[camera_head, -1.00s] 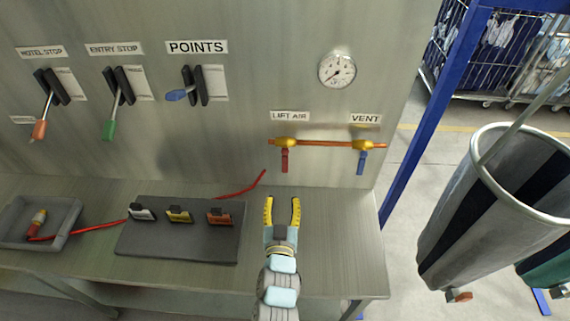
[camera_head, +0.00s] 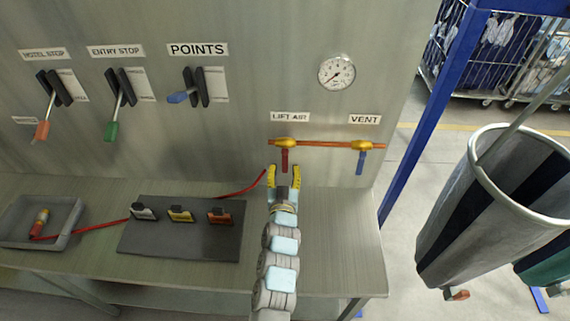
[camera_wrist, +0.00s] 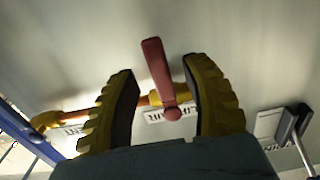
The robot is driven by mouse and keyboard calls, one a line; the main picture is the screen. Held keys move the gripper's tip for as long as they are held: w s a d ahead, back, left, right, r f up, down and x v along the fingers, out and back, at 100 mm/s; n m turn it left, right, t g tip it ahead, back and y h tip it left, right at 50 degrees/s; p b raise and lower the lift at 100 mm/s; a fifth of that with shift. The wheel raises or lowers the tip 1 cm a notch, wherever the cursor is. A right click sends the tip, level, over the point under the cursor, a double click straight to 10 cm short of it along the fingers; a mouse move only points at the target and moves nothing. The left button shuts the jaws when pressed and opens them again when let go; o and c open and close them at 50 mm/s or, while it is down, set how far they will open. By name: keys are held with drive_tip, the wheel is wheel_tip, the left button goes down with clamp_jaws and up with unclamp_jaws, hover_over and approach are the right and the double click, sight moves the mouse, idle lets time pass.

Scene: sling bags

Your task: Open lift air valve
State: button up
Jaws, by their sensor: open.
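The lift air valve is a yellow body (camera_head: 285,143) with a red handle (camera_head: 285,161) that hangs straight down, across the line of the copper pipe (camera_head: 325,144). Its label (camera_head: 290,117) reads LIFT AIR. My gripper (camera_head: 284,172) is open just below and in front of the red handle. In the wrist view, the red handle (camera_wrist: 158,75) shows between the two open yellow fingers (camera_wrist: 164,95), nearer the right one. I cannot tell whether either finger touches it. The vent valve's blue handle (camera_head: 360,163) also hangs down on the right.
A round gauge (camera_head: 337,72) is above the pipe. Three lever switches stand on the panel at left, including a blue lever (camera_head: 178,97). A dark mat (camera_head: 180,243) with tagged clips and a grey tray (camera_head: 68,238) lie on the bench. The bench's right end (camera_head: 345,250) is clear.

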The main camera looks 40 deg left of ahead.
drive_tip(key=shift+x, duration=1.2)
drive_tip(key=shift+f, duration=0.1)
clamp_jaws()
